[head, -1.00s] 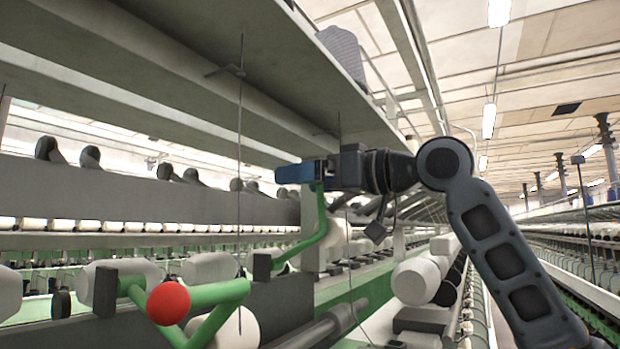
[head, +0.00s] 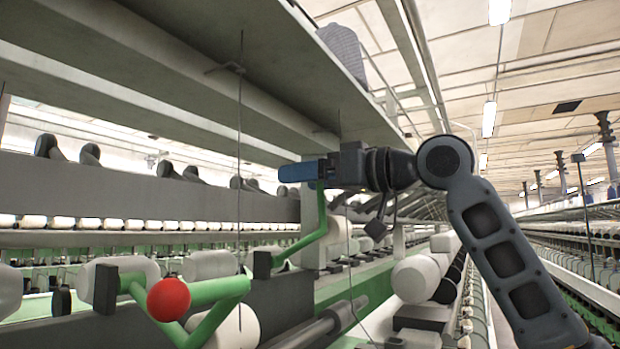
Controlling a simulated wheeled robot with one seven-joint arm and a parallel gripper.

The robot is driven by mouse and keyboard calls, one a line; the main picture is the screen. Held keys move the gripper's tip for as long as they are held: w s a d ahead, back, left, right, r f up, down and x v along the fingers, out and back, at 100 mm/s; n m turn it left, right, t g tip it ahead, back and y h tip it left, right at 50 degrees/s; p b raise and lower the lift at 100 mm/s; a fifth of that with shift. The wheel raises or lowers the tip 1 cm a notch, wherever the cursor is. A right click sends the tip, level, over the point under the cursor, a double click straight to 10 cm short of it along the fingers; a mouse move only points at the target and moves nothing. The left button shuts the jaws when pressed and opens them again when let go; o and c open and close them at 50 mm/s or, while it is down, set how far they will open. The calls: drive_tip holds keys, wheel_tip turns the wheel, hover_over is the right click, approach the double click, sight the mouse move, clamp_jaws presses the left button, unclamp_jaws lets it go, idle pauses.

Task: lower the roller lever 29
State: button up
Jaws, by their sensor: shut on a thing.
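A green roller lever (head: 309,236) rises from a dark mount on the frame, bends, and stands upright at its upper end. My gripper (head: 298,171), with blue fingers, is shut on the top of this lever, which passes up to the fingers. The exact contact is partly hidden behind the fingers. A second green lever (head: 206,291) with a red ball (head: 168,300) on it sits lower in the left foreground, apart from my gripper. I cannot read any number on either lever.
A grey overhead shelf (head: 200,60) runs just above my gripper. Thin vertical rods (head: 239,150) hang nearby. White bobbins (head: 415,279) line the frame at right of the lever. An open aisle lies at far right.

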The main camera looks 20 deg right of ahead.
drive_tip(key=s+d+f+t+y+b, duration=0.2)
drive_tip(key=f+b, duration=0.3)
drive_tip(key=b, duration=0.5)
drive_tip(key=s+d+f+t+y+b, duration=0.2)
drive_tip(key=s+f+t+y+b, duration=0.1)
drive_tip(key=b, duration=0.7)
wheel_tip(320, 180, down, 3)
drive_tip(key=shift+s+f+t, duration=0.1)
drive_tip(key=shift+s+t, duration=0.4)
drive_tip(key=shift+t, duration=0.5)
drive_tip(key=shift+s+d+f+b, duration=0.15)
drive_tip(key=shift+f+b, duration=0.5)
drive_tip(key=shift+b, duration=0.45)
drive_tip(key=shift+f, duration=0.1)
drive_tip(key=o, duration=1.4)
drive_tip(key=shift+c, duration=0.2)
drive_tip(key=b+v, duration=0.1)
drive_tip(key=v, duration=0.6)
drive_tip(key=shift+s+d+f, duration=0.15)
drive_tip(key=shift+s+f, duration=0.1)
